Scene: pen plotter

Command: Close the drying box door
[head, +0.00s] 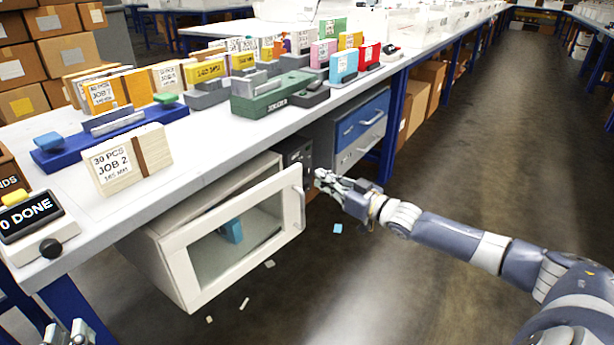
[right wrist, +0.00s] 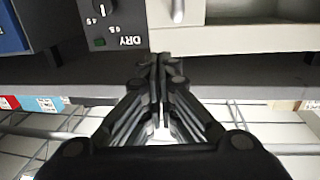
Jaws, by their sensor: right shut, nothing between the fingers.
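The white drying box (head: 142,246) sits under the bench, with a blue item (head: 233,231) visible through its window. Its windowed door (head: 177,275) has an upright handle (head: 300,207) on its right edge. My left gripper (head: 68,331) is cut off at the bottom left.
A dark control panel (right wrist: 106,20) marked DRY is beside the door. Blue and grey drawers (head: 361,129) stand further right under the bench. The bench top (head: 213,137) above holds several job blocks. Small scraps lie on the floor, and the aisle (head: 470,150) is clear.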

